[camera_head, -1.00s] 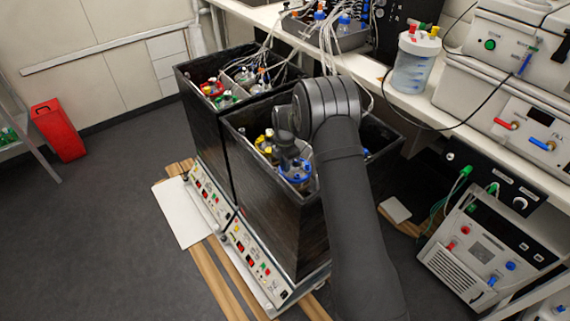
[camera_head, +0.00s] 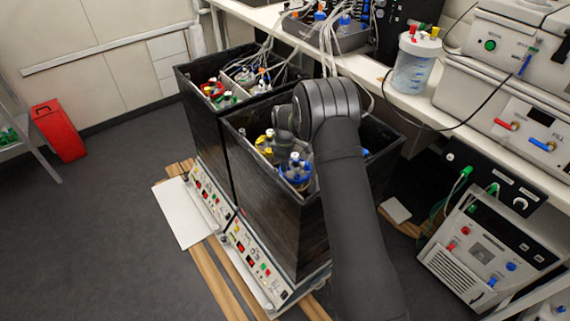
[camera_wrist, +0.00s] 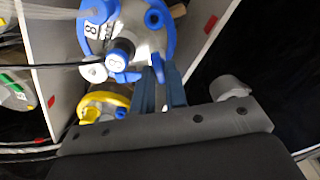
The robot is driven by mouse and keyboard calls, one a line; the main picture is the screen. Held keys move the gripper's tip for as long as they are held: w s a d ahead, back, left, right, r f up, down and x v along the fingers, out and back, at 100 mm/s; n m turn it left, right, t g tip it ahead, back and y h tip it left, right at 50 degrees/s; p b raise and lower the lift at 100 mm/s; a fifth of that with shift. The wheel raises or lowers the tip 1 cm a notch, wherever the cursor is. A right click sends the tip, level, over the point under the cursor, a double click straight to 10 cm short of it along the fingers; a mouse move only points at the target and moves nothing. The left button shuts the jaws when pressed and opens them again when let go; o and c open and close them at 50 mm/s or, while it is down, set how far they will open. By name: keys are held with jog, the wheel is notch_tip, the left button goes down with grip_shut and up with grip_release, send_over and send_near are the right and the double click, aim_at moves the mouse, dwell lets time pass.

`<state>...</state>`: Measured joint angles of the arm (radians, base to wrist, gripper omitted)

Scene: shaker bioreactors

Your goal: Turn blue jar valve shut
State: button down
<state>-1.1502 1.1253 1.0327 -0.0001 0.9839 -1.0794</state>
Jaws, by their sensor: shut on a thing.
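The blue jar (camera_head: 296,174) stands in the near dark box, with a blue ring round its top. In the wrist view its grey lid (camera_wrist: 128,18) and blue ring fill the top middle, with small blue fittings and caps on the lid. My gripper (camera_wrist: 161,72) is at the lid's lower right edge, its two blue-grey fingers close together on a small blue valve handle (camera_wrist: 158,67). The fingers cover part of the handle, so its exact turn is hard to tell. In the head view my wrist is above the box and the fingers are hidden.
A yellow-ringed jar (camera_wrist: 103,101) is close below the blue one in the wrist view; it also shows in the head view (camera_head: 265,143). The near box's dark walls (camera_head: 262,195) surround the jars. Tubes and cables run close by, and a second box (camera_head: 205,115) adjoins.

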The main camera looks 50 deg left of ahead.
jog(key=m, duration=0.3)
jog(key=shift+m, duration=0.4)
jog(key=shift+w+m, duration=0.1)
jog(key=shift+m, duration=1.7)
jog(key=c, duration=1.5)
grip_release()
notch_tip(320, 180, up, 17)
jog(key=shift+r, duration=0.2)
